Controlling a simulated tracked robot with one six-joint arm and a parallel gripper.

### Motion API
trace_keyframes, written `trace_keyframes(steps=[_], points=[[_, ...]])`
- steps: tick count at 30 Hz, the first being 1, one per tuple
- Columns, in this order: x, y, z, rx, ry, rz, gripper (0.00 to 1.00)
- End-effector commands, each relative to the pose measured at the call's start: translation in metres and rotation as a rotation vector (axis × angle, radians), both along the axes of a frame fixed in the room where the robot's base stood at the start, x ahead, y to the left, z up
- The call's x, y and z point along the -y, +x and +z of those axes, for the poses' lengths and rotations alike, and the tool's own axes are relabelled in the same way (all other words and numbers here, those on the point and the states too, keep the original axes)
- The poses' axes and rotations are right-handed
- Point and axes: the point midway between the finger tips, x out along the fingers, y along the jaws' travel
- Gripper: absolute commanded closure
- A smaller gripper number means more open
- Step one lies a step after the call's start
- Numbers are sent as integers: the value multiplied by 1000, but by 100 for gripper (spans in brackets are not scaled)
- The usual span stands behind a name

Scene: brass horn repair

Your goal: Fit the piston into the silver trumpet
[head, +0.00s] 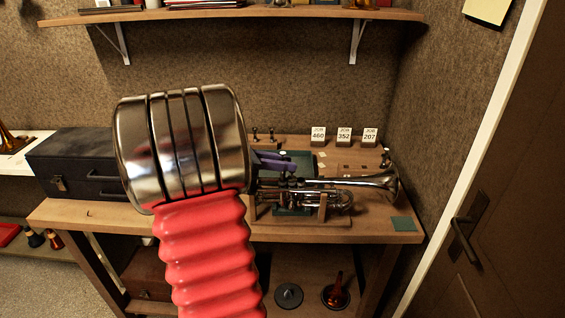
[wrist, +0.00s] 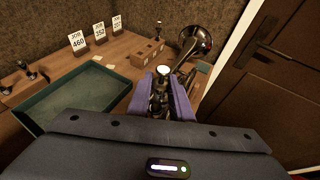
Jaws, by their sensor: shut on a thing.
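The silver trumpet (head: 375,182) lies on its side on a wooden stand on the bench, its bell to the right in the head view. Its bell (wrist: 195,41) shows beyond my gripper in the wrist view. My gripper (head: 291,164) has purple fingers and is over the trumpet's valve section. In the wrist view the fingers (wrist: 163,78) are shut on a small metal piece, which looks like the piston (wrist: 160,88). Its lower end is hidden, so I cannot tell whether it touches or enters a valve casing.
A green tray (wrist: 40,113) lies on the bench beside my gripper. A wooden block with holes (wrist: 148,52) and several job cards (head: 344,136) stand behind. A dark case (head: 75,165) is at the left. A door (head: 480,220) and wall bound the right side.

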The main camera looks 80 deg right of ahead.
Motion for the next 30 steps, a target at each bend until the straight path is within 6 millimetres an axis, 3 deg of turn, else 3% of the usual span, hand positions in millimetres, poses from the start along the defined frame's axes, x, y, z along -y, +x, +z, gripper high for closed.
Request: trace_keyframes(steps=[10, 20, 30], points=[[-1, 0, -3, 1, 6, -2, 59], [-3, 2, -3, 1, 7, -1, 59], [-25, 34, 15, 2, 1, 4, 59]])
